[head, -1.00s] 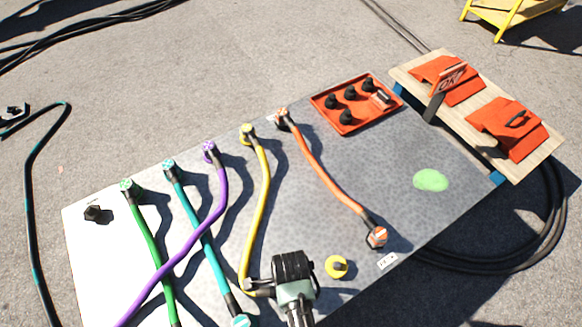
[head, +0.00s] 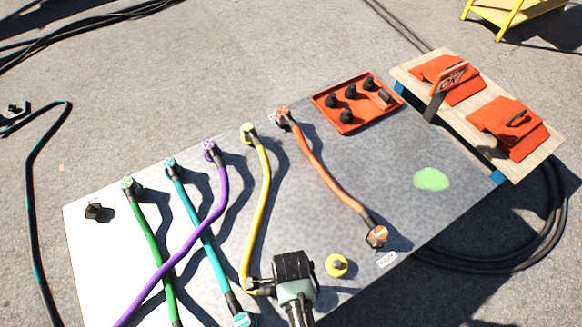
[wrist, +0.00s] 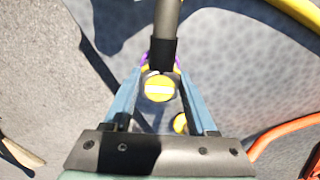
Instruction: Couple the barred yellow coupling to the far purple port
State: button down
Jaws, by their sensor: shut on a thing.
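My gripper (head: 292,270) is low over the near part of the grey panel, and its fingertips are hidden in the head view. In the wrist view its two blue fingers (wrist: 161,76) are shut on the yellow coupling (wrist: 158,89), whose round face bears a white bar. The yellow hose (head: 265,185) runs from a yellow fitting at the panel's far edge to my gripper. Purple edges (wrist: 144,59) show just behind the coupling; I cannot tell whether they touch it. A purple fitting (head: 209,149) at the far edge has the purple hose (head: 190,235) on it.
A yellow round piece (head: 337,265) stands just right of my gripper. The orange hose (head: 320,170) ends in a barred coupling (head: 377,236) near the right edge. Teal (head: 200,235) and green (head: 150,255) hoses lie left. A red tray (head: 345,124) with black caps sits at the back.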

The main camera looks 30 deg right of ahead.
jog(key=shift+f, duration=0.1)
jog(key=shift+c, duration=0.6)
grip_release()
notch_tip(320, 180, up, 13)
jog(key=p, duration=0.4)
